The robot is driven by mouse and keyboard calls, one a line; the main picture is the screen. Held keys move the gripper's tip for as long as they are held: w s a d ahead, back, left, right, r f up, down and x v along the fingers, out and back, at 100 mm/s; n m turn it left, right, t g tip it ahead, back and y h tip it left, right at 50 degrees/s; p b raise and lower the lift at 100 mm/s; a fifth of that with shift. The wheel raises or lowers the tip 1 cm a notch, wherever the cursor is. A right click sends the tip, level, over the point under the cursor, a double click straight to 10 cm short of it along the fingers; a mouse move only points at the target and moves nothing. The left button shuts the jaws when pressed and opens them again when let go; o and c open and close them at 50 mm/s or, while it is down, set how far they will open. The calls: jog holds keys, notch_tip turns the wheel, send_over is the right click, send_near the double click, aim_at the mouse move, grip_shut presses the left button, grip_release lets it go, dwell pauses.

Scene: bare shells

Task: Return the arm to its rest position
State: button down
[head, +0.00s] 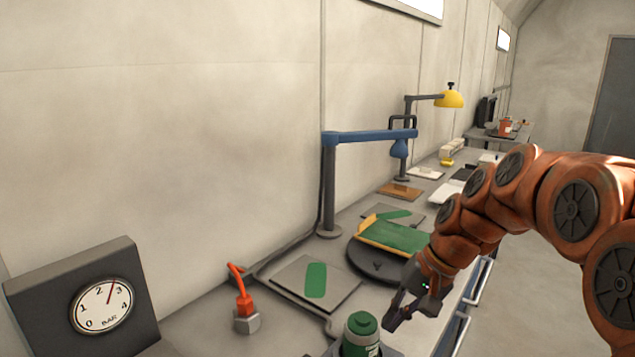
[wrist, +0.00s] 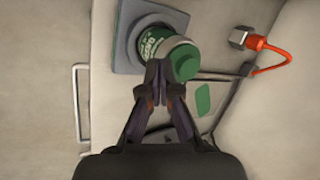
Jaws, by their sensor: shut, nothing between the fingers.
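My orange arm (head: 500,195) reaches in from the right side of the head view, bent downward over the bench's front edge. My gripper (head: 391,322) hangs at its end, close to the right of a green canister (head: 362,332). In the wrist view my gripper (wrist: 160,95) is shut, its fingertips together with nothing between them. The canister (wrist: 150,45) stands just beyond the fingertips on a grey square base (wrist: 124,60). Whether the fingertips touch the canister I cannot tell.
A pressure gauge (head: 102,305) stands at the left. A red-handled fitting (head: 244,305), a grey plate (head: 345,278) and a round turntable (head: 372,268) with a green board (head: 400,236) lie along the bench. A blue lamp arm (head: 365,137) rises behind. Open floor (head: 530,290) lies right of the bench.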

jog(key=s+d+f+n+g+h+p, duration=0.1)
jog(key=s+d+f+h, duration=0.1)
jog(key=s, duration=1.1)
jog(key=s+d+f+n+g+h+p, duration=0.1)
jog(key=s+d+f+n+h, duration=0.1)
jog(key=s, duration=1.2)
notch_tip(320, 180, down, 2)
jog(key=shift+d+f+n+h, duration=0.2)
jog(key=shift+d+n+h, duration=0.15)
jog(key=shift+h, duration=0.25)
